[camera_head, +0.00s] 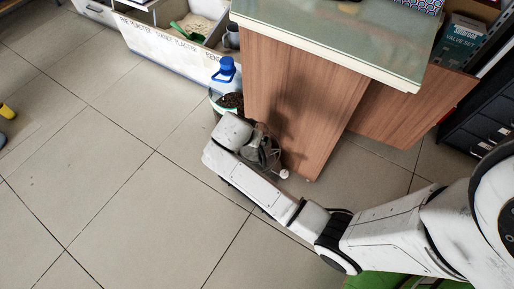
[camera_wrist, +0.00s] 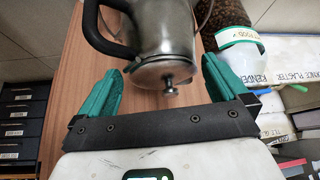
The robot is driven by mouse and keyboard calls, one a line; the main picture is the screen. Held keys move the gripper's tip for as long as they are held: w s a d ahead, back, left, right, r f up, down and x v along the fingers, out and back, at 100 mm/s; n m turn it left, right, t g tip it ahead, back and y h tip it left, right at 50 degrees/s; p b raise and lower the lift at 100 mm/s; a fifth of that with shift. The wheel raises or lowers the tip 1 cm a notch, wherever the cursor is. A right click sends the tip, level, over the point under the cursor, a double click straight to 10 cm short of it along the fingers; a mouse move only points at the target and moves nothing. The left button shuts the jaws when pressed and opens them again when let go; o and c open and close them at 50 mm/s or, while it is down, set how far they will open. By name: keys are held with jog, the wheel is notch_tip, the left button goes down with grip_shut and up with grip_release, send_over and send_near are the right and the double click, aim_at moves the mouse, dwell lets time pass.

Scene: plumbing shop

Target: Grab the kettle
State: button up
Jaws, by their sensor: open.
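The kettle (camera_wrist: 165,38) is a metal pot with a black curved handle (camera_wrist: 98,30) and a small lid knob. It fills the upper middle of the wrist view, where its lid end points down in the picture. In the head view a grey rounded shape, probably the kettle (camera_head: 266,152), shows beside the wooden counter side, partly hidden by my arm's end. My gripper (camera_wrist: 163,68) is open, its two teal fingers spread on either side of the lid end, with nothing visibly clamped. Whether the fingers touch the kettle cannot be told.
A wooden counter (camera_head: 298,95) with a glass top stands right beside my arm's end. A bucket of dark material (camera_head: 231,101), a blue-capped jug (camera_head: 225,70) and a plaster bin (camera_head: 165,45) stand beyond. The tiled floor (camera_head: 90,165) at left is mostly clear.

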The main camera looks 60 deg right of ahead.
jog(key=shift+x, duration=0.9)
jog(key=shift+r, duration=0.1)
jog(key=c, duration=1.5)
jog(key=shift+r, duration=0.15)
